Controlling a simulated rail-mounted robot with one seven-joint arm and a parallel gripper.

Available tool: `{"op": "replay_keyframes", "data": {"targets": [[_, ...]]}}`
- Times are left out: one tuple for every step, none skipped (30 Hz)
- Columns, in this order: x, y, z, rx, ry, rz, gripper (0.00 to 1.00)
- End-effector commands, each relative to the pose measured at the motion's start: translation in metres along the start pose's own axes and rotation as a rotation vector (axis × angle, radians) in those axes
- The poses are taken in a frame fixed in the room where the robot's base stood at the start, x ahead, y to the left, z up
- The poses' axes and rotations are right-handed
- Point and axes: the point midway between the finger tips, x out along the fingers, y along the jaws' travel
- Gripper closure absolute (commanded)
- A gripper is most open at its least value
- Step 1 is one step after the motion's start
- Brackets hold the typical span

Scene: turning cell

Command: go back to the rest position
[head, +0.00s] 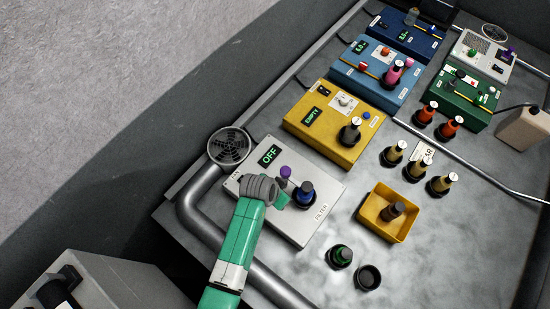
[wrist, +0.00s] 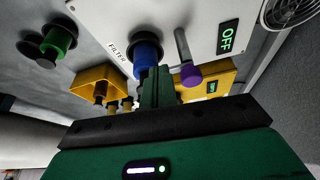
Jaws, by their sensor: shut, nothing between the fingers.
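My green gripper (head: 283,200) is over the white filter panel in the head view, between the purple-knobbed lever and the blue-banded bottle. Its fingers (wrist: 157,88) are together and empty in the wrist view. The white filter panel (head: 310,226) has a display (head: 270,155) reading OFF. The purple-knobbed lever (head: 285,171) stands on the panel and also shows in the wrist view (wrist: 190,75). The blue-banded bottle (head: 304,194) stands on the panel beside the fingers; I cannot tell whether they touch it.
A round fan grille (head: 229,146) and a grey pipe (head: 192,205) border the panel. A yellow tray (head: 377,228) holds a brown bottle. A green bottle (head: 340,256) and an empty dark holder (head: 368,277) stand in front. A yellow box (head: 318,133) reading EMPTY is behind.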

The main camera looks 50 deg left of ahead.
Motion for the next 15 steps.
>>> {"op": "replay_keyframes", "data": {"targets": [[-0.011,0.001,0.0,0.0,0.002,-0.001,1.0],[-0.016,0.001,0.001,-0.001,0.001,-0.001,1.0],[-0.022,0.001,0.001,-0.001,0.0,0.0,1.0],[-0.026,0.001,0.0,-0.001,0.001,-0.001,1.0],[-0.029,0.001,0.0,-0.001,0.0,-0.001,1.0],[-0.033,0.001,0.0,-0.001,-0.001,-0.001,1.0],[-0.035,0.001,0.001,-0.001,-0.001,-0.001,1.0],[-0.036,0.001,0.001,-0.001,-0.001,-0.001,1.0],[-0.038,0.001,0.001,-0.001,-0.001,-0.001,1.0],[-0.038,0.001,0.001,-0.001,-0.001,-0.001,1.0],[-0.039,0.001,0.001,-0.001,-0.002,-0.001,1.0],[-0.039,0.001,0.001,-0.001,-0.002,-0.001,1.0],[-0.039,0.001,0.001,-0.001,-0.002,-0.001,1.0],[-0.038,0.001,0.001,-0.001,-0.002,-0.001,1.0],[-0.038,0.001,0.001,-0.001,-0.002,-0.001,1.0]]}}
